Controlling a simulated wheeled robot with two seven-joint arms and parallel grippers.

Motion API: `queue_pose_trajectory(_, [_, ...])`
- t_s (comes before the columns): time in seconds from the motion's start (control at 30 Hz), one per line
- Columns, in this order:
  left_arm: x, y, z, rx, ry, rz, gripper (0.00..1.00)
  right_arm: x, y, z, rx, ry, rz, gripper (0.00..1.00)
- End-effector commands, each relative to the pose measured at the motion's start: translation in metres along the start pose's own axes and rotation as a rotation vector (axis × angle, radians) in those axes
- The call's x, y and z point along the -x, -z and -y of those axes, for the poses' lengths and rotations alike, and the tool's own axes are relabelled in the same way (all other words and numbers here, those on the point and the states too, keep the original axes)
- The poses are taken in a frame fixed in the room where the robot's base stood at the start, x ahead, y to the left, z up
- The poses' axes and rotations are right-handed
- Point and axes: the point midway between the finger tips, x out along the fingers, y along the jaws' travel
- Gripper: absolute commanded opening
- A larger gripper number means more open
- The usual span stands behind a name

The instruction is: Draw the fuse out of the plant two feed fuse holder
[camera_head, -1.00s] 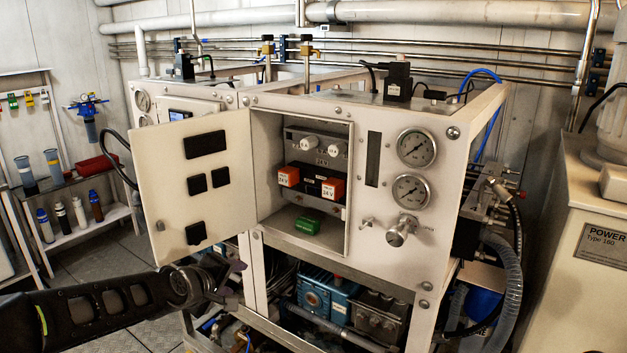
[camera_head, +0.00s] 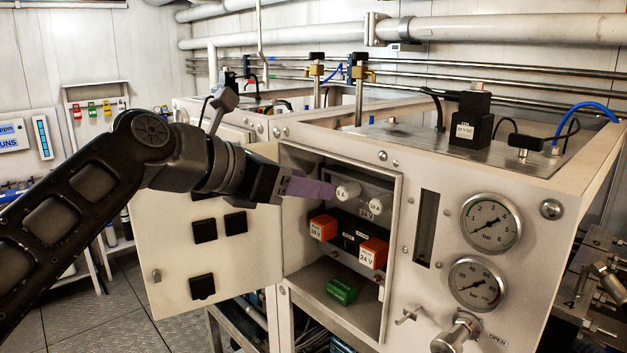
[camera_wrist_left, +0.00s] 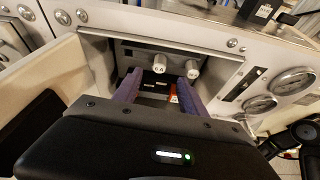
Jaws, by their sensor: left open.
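Two round white fuse holder caps sit side by side on a grey panel in the open cabinet: the left cap (camera_head: 347,192) and the right cap (camera_head: 375,205). I cannot read which one is plant two's feed. My left gripper (camera_head: 322,188) has purple fingers and reaches in from the left, its tips close to the left cap. In the left wrist view the gripper (camera_wrist_left: 160,76) is open and empty. There the left cap (camera_wrist_left: 159,63) shows between and beyond the fingertips, and the right cap (camera_wrist_left: 192,67) just beyond the right fingertip.
The cabinet door (camera_head: 240,265) stands open at the left, below and behind my left arm. Two gauges (camera_head: 490,222) and a valve knob are at the right.

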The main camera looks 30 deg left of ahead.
Motion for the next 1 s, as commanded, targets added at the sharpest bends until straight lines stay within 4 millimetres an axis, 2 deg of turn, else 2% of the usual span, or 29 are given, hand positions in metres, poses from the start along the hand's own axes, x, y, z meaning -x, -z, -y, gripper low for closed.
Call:
queue_pose_trajectory(0.13, [0.0,0.001,0.001,0.058,0.002,-0.003,0.49,0.0,0.0,0.0,0.0,0.0,0.0,0.36])
queue_pose_trajectory(0.57, [-0.007,0.001,0.0,0.057,0.002,-0.004,0.49,0.001,0.0,0.0,0.0,0.0,0.0,0.36])
queue_pose_trajectory(1.0, [-0.066,0.001,0.0,0.057,0.002,-0.006,0.49,0.008,0.0,0.003,-0.001,-0.001,0.0,0.36])
